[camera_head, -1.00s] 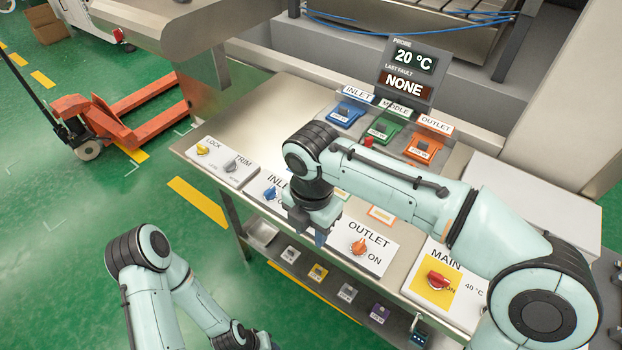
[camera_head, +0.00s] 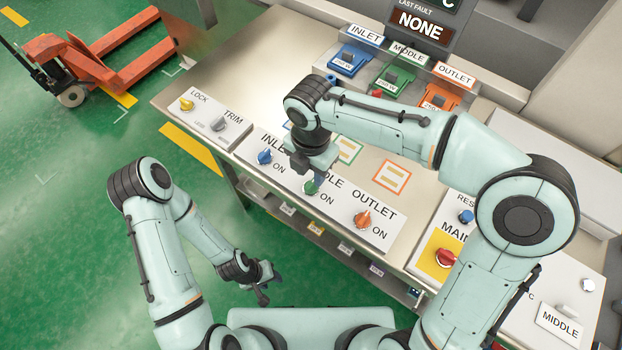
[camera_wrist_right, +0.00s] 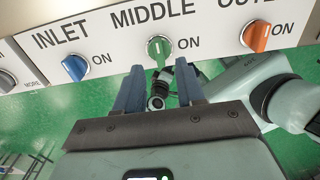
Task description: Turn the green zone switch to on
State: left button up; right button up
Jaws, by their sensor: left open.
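The green zone switch (camera_head: 312,187) is the MIDDLE knob on the white panel, between the blue INLET knob (camera_head: 265,156) and the orange OUTLET knob (camera_head: 363,219). In the right wrist view the green knob (camera_wrist_right: 158,47) shows beyond the fingertips and roughly between them, its handle about upright, with ON printed to its right. My right gripper (camera_wrist_right: 158,80) is open and empty; in the head view it hangs just over the green knob and partly hides it and the MIDDLE label. Contact does not show. My left gripper (camera_head: 264,284) is open and empty, low in front of the table.
The LOCK and TRIM panel (camera_head: 210,118) lies to the left. The red MAIN switch (camera_head: 446,257) on its yellow plate is to the right. Blue, green and orange modules stand at the back under the display (camera_head: 420,26). An orange pallet truck (camera_head: 95,60) stands on the floor.

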aim_at(311, 183)
pick_arm(q)
jog(key=shift+s+f, duration=0.35)
jog(key=shift+f, duration=0.1)
pick_arm(e)
jog(key=shift+w+f, duration=0.1)
jog(key=shift+f, duration=2.3)
grip_shut()
